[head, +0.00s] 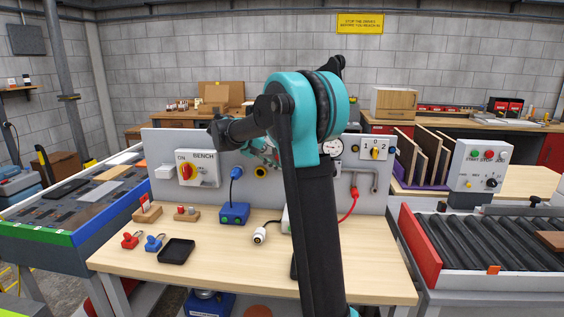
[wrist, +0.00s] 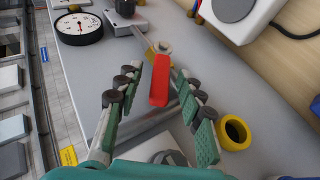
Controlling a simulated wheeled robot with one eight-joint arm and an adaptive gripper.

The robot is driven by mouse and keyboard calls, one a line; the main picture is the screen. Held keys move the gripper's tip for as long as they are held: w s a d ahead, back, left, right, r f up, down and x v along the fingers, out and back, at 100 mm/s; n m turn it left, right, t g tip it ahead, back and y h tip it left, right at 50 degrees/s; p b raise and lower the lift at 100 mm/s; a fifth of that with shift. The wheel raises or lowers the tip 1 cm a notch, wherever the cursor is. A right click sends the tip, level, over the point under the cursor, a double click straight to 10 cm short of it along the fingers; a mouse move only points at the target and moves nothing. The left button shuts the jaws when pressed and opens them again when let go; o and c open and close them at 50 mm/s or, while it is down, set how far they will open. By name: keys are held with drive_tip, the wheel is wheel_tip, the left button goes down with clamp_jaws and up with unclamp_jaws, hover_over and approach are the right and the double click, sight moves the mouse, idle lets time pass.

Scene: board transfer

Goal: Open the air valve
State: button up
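The air valve shows in the wrist view as a red lever handle (wrist: 160,82) on a small brass-coloured fitting (wrist: 163,47) at the grey panel. My gripper (wrist: 158,78) is open, with one finger on each side of the red handle. Gaps show between the handle and both fingers, so it is not gripped. In the head view my gripper (head: 262,152) is in front of the panel, partly covered by my arm. The valve is hidden behind my arm there.
A round gauge (wrist: 79,28) and a yellow ring socket (wrist: 235,131) are close to the valve. The grey panel (head: 350,200) also carries a BENCH switch box (head: 198,168) and a 1-0-2 selector (head: 376,148). Below are a blue box (head: 233,213), a black tray (head: 176,251) and loose cables.

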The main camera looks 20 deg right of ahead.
drive_tip(key=v, duration=1.1)
drive_tip(key=shift+a, duration=0.2)
drive_tip(key=shift+r, duration=0.15)
